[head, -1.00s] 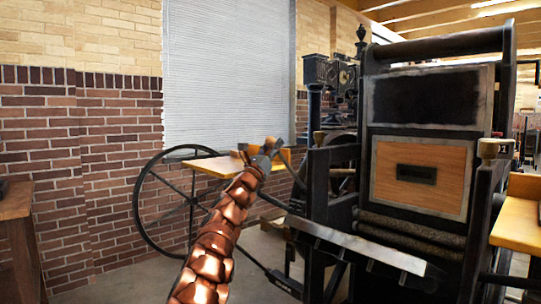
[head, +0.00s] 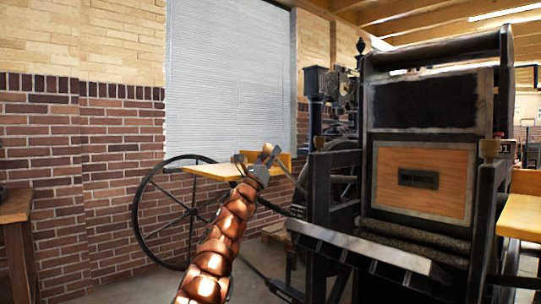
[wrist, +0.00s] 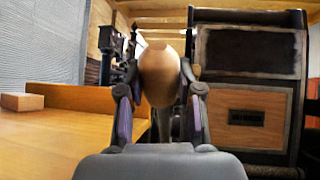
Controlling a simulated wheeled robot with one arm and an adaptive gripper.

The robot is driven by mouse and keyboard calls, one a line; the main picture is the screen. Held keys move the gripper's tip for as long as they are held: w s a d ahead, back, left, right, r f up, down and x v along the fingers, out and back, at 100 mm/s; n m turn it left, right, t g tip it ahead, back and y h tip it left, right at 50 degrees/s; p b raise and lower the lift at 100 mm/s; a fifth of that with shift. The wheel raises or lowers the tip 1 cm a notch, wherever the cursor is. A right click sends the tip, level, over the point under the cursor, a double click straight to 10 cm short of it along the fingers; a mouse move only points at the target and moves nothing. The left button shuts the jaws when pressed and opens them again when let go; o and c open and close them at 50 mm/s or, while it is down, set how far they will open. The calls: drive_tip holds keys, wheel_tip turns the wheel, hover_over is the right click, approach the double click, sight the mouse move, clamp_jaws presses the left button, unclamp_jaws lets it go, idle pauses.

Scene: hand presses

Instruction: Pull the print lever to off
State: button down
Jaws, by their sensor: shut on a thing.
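The print lever's rounded, tan wooden knob (wrist: 160,76) sits between the two fingers of my gripper (wrist: 160,100) in the wrist view. The fingers are shut on it, one on each side. In the head view my gripper (head: 257,156) is at the end of my copper-coloured arm, left of the black press (head: 425,180). The knob is hard to make out there, and most of the lever's shaft is hidden.
A wooden feed board (head: 212,168) lies behind and left of my gripper, with a large spoked wheel (head: 147,212) beside it. A sloping metal-edged bar (head: 365,247) juts from the press. A wooden table (head: 15,208) stands far left. Open floor lies left of my arm.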

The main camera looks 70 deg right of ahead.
drive_tip(key=c, duration=0.7)
unclamp_jaws()
drive_tip(key=shift+w, duration=0.1)
drive_tip(key=shift+c, duration=0.2)
drive_tip(key=shift+r, duration=0.1)
drive_tip(key=shift+r, duration=2.6)
drive_tip(key=shift+s+r, duration=0.2)
drive_tip(key=shift+r, duration=1.95)
drive_tip(key=shift+w+r, duration=0.1)
drive_tip(key=shift+w, duration=0.05)
